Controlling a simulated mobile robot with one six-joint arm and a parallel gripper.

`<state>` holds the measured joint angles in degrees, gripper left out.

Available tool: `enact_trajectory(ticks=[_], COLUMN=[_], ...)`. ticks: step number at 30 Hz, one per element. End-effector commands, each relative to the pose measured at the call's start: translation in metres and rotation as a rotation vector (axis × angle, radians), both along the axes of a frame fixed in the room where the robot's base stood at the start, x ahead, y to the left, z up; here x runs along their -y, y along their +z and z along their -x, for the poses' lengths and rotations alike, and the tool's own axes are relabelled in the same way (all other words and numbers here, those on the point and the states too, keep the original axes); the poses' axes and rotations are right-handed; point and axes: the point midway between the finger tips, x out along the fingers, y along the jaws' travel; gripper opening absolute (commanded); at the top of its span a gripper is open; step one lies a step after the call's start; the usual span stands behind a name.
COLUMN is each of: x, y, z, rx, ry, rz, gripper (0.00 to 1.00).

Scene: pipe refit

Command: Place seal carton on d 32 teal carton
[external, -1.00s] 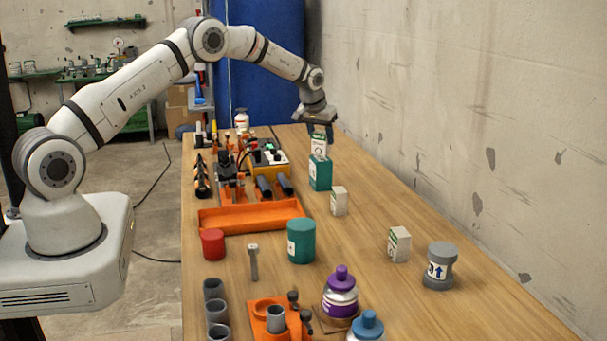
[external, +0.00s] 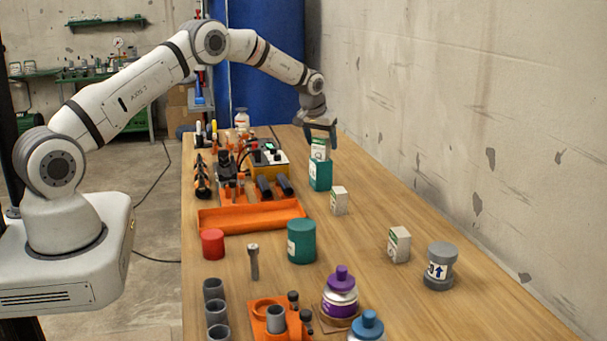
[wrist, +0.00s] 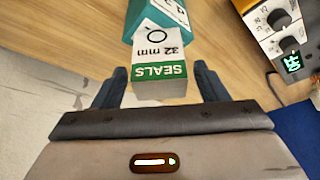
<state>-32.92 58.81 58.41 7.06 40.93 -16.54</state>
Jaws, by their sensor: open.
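The seal carton (external: 320,148), white with a green band reading SEALS and 32 mm, stands on top of the teal carton (external: 320,174) on the far right part of the bench. In the wrist view the seal carton (wrist: 160,62) is between the two fingers, with a gap on each side. The teal carton (wrist: 158,15) shows behind it at the top. My gripper (external: 320,138) is open around the upper part of the seal carton. Whether the seal carton sits fully flat cannot be told.
Small white cartons (external: 339,200) (external: 399,244) stand nearer on the bench. An orange tray (external: 250,217) and a power unit (external: 268,157) are to the left. A teal canister (external: 301,241) stands in front. The wall is close on the right.

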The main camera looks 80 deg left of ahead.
Motion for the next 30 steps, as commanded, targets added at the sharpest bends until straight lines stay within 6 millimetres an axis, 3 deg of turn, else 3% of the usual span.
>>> enact_trajectory(ticks=[5, 18, 24, 30], x=[0.004, 0.028, 0.032, 0.033], y=[0.017, 0.096, 0.111, 0.113], z=[0.003, 0.027, 0.032, 0.032], rx=[0.003, 0.003, 0.0, 0.0], ry=[0.0, -0.001, -0.001, 0.0], rz=[-0.001, -0.002, -0.001, 0.0], gripper=[0.67, 0.67, 0.67, 0.67])
